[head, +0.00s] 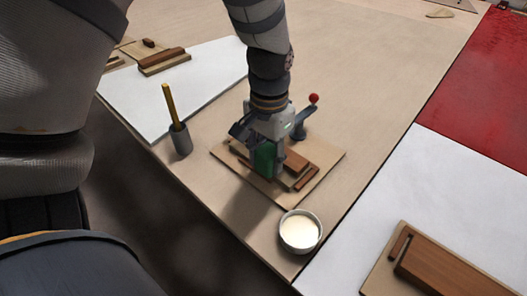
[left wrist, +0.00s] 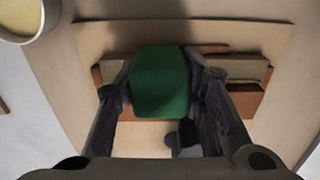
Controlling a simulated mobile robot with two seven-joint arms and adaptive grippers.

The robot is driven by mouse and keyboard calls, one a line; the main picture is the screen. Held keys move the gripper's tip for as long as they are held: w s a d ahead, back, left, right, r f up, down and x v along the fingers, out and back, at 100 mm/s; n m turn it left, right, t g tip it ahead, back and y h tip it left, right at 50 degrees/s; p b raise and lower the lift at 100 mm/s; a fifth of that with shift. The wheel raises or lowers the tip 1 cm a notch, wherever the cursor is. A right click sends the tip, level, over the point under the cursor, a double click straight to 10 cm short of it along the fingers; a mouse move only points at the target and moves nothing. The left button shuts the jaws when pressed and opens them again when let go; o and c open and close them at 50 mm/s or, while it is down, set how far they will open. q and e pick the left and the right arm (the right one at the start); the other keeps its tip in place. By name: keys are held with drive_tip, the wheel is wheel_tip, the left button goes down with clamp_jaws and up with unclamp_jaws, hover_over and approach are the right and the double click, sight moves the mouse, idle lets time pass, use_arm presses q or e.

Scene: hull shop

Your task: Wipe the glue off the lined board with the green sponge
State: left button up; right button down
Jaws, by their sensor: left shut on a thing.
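My left gripper (head: 266,160) is shut on the green sponge (head: 264,158). It holds the sponge over a light wooden board (head: 322,156) with brown wooden blocks (head: 297,161) on it. In the left wrist view the sponge (left wrist: 160,80) sits between the two fingers, in front of the blocks and above the board (left wrist: 100,38). I cannot tell whether the sponge touches the board. No lines or glue can be made out on the board; the sponge and fingers hide part of it. My right gripper is not in view.
A white bowl of cream-coloured stuff (head: 300,233) stands just in front of the board. A grey pot with a yellow-handled tool (head: 180,138) stands to the left. A red-knobbed lever (head: 313,101) stands behind the board. Other boards with blocks lie at far left (head: 163,61) and lower right (head: 445,270).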

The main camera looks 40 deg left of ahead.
sight(286, 183)
use_arm(q)
drive_tip(key=shift+s+d, duration=0.15)
drive_tip(key=shift+d, duration=1.3)
drive_tip(key=shift+s+d+f, duration=0.1)
drive_tip(key=shift+s+d, duration=0.05)
drive_tip(key=shift+d, duration=1)
drive_tip(key=shift+w+a+r, duration=0.1)
drive_tip(key=shift+w+a, duration=0.05)
drive_tip(key=shift+a, duration=1.05)
drive_tip(key=shift+w+a+r, duration=0.1)
drive_tip(key=shift+a, duration=1.05)
drive_tip(key=shift+a+f, duration=0.15)
drive_tip(key=shift+a, duration=1.05)
drive_tip(key=shift+w, duration=0.1)
wheel_tip(286, 183, up, 7)
drive_tip(key=shift+r, duration=0.1)
